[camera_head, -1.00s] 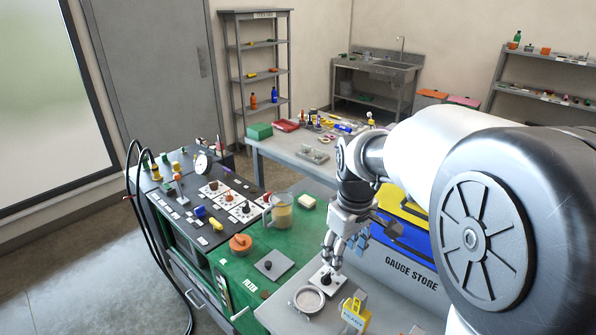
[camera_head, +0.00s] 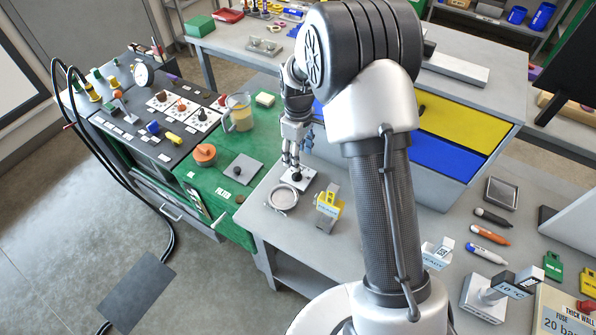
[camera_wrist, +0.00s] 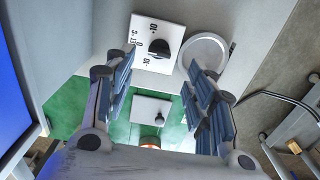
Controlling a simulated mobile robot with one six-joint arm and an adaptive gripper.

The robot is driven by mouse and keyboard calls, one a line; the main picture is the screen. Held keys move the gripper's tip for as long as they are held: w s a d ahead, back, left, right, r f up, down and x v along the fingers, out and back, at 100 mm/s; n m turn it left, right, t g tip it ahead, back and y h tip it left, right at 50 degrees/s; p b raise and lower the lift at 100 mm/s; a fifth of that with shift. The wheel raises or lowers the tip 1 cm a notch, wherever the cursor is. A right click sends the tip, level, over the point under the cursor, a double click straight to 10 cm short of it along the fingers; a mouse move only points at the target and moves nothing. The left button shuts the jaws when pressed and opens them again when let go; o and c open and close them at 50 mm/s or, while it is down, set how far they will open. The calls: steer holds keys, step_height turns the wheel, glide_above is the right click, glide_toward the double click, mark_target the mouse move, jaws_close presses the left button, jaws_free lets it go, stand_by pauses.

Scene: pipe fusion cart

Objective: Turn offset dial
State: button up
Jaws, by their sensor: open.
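The offset dial is a white square plate (camera_head: 308,185) with a black round knob (camera_head: 297,176), on the grey bench near its left edge. In the wrist view the dial's black knob (camera_wrist: 159,48) sits on the plate, which carries printed numbers beside it. My gripper (camera_head: 291,163) points down just above the dial, close to the knob. In the wrist view my gripper (camera_wrist: 157,66) has its fingers spread apart, with the dial showing beyond and between the tips. Nothing is held. Whether a finger touches the knob cannot be told.
A round pale dish (camera_head: 283,197) stands right beside the dial, and a yellow labelled holder (camera_head: 328,205) is near it. A grey plate with a dark knob (camera_head: 244,168) lies on the green surface. The blue and yellow drawer unit (camera_head: 448,160) rises behind my arm.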

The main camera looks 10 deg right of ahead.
mark_target(297, 175)
step_height(297, 175, down, 8)
steer(key=shift+b, duration=0.7)
steer(key=c, duration=1.1)
steer(key=shift+o, duration=0.2)
steer(key=shift+m, duration=0.3)
steer(key=m, duration=0.5)
steer(key=shift+a+m+p, duration=0.1)
steer(key=shift+m+p, duration=0.2)
steer(key=shift+p, duration=0.05)
steer(key=m, duration=0.5)
steer(key=shift+a, duration=0.1)
steer(key=shift+m, duration=0.4)
